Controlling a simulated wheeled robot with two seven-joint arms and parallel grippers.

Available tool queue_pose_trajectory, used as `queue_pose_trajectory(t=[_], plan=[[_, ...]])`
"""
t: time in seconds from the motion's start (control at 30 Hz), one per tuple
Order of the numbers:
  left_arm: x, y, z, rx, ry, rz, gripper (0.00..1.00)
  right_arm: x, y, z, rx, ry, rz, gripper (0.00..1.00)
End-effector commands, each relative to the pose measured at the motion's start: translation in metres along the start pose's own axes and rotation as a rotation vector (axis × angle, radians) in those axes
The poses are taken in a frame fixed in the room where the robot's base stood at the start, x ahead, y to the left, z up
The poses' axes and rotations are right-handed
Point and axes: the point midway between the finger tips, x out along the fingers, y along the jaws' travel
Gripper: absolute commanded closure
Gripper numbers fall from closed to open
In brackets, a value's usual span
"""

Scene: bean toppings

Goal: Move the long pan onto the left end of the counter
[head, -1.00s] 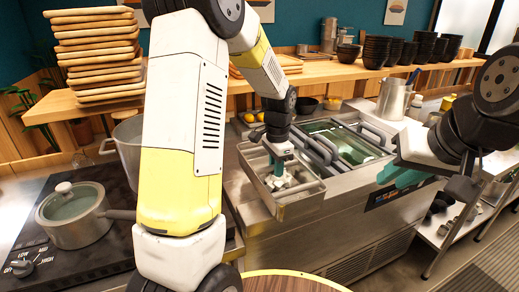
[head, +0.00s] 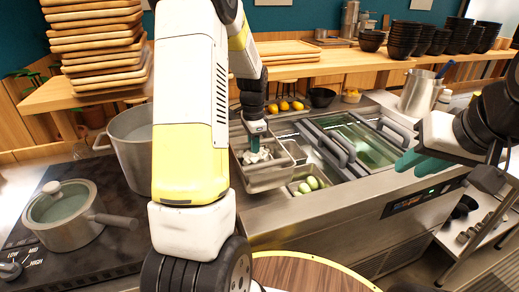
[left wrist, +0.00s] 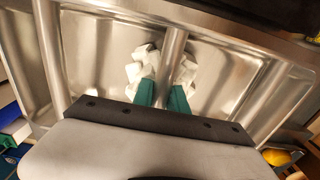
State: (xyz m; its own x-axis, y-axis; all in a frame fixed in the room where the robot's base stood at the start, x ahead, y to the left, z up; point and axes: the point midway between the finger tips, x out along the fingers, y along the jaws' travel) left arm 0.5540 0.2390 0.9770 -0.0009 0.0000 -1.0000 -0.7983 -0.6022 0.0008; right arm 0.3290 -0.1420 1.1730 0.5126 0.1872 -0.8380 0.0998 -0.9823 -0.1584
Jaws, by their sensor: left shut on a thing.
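The long metal pan (head: 268,183) is at the left end of the steel counter (head: 300,228) in the head view, with white chunks inside. My left gripper (head: 257,137) points down into it and is shut on it. In the left wrist view, the teal fingers (left wrist: 162,95) straddle a metal divider of the pan (left wrist: 172,62), with white chunks on both sides. The pan looks raised beside the open well; its underside contact is hidden. My right gripper (head: 422,164) is over the counter's right part, empty, its finger gap unclear.
Green round items (head: 308,185) lie in a compartment right of the pan. Long lidded bins (head: 350,145) fill the counter's middle. A stove with a lidded saucepan (head: 68,215) and a tall pot (head: 130,150) is at left. Lemons (head: 284,105) and a black bowl (head: 322,97) stand behind.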

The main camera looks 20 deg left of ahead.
Motion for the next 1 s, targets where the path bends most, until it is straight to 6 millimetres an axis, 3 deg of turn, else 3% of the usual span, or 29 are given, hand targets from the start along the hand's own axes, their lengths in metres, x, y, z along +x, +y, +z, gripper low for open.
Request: queue_pose_trajectory(t=[0.23, 0.37, 0.63, 1.0], plan=[[0.002, -0.022, 0.021, -0.001, 0.001, -0.002, 1.00, 0.000, 0.000, 0.000, 0.000, 0.000, 0.000, 0.76], [0.006, -0.023, 0.022, 0.001, 0.001, 0.000, 1.00, 0.000, 0.000, 0.000, 0.000, 0.000, 0.000, 0.76], [0.036, -0.023, 0.022, 0.001, 0.000, 0.000, 1.00, 0.000, 0.000, 0.000, 0.000, 0.000, 0.000, 0.76], [0.040, -0.023, 0.022, 0.000, 0.001, -0.001, 1.00, 0.000, 0.000, 0.000, 0.000, 0.000, 0.000, 0.76]])
